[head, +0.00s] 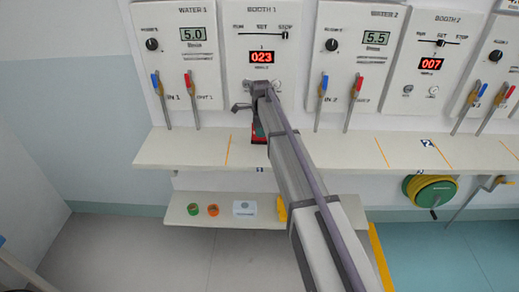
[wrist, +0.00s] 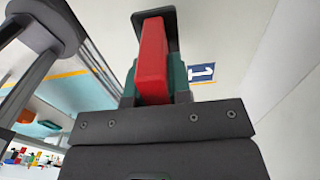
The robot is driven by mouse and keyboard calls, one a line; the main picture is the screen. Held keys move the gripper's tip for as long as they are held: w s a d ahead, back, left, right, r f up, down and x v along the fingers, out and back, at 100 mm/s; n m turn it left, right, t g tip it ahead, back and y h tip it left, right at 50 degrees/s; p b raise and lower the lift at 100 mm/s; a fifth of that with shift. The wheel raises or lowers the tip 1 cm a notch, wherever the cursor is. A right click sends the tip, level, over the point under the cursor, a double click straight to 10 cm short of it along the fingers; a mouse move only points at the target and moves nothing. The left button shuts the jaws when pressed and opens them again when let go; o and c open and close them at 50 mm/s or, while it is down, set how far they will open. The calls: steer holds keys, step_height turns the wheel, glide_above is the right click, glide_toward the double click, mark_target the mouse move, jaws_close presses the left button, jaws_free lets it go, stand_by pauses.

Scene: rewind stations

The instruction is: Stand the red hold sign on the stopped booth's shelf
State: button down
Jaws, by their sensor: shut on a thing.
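My gripper (head: 258,127) is shut on the red hold sign (head: 258,139), low over the upper shelf (head: 190,150) in front of the booth 1 panel (head: 260,60). That panel reads 023, and its slider sits at the STOP end. In the wrist view the red sign (wrist: 152,62) stands between the teal fingers (wrist: 181,78), with a dark piece at its far end. The shelf's "1" label (wrist: 201,73) is beside it. My arm hides part of the sign and shelf. I cannot tell whether the sign touches the shelf.
Water 1 (head: 180,60) and water 2 (head: 357,60) panels with levers flank booth 1. Booth 2 (head: 432,62) reads 007. A lower shelf (head: 225,218) holds a green roll (head: 193,209), an orange roll (head: 213,210) and a pale card (head: 244,208). The upper shelf's left part is clear.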

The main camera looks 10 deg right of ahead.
mark_target(261, 139)
steer(key=shift+f, duration=0.15)
step_height(261, 139, down, 4)
steer(key=b, duration=0.3)
steer(key=shift+b, duration=0.35)
steer(key=shift+r+p, duration=0.3)
steer(key=shift+f, duration=0.2)
steer(key=c, duration=1.1)
jaws_free()
steer(key=shift+o, duration=0.2)
step_height(261, 139, up, 13)
steer(key=p, duration=1.2)
steer(key=shift+f, duration=0.15)
steer(key=s+n, duration=2)
steer(key=s, duration=1.6)
steer(key=shift+s+a+f+n, duration=0.15)
steer(key=shift+s+a+n, duration=0.1)
steer(key=shift+s+n, duration=0.1)
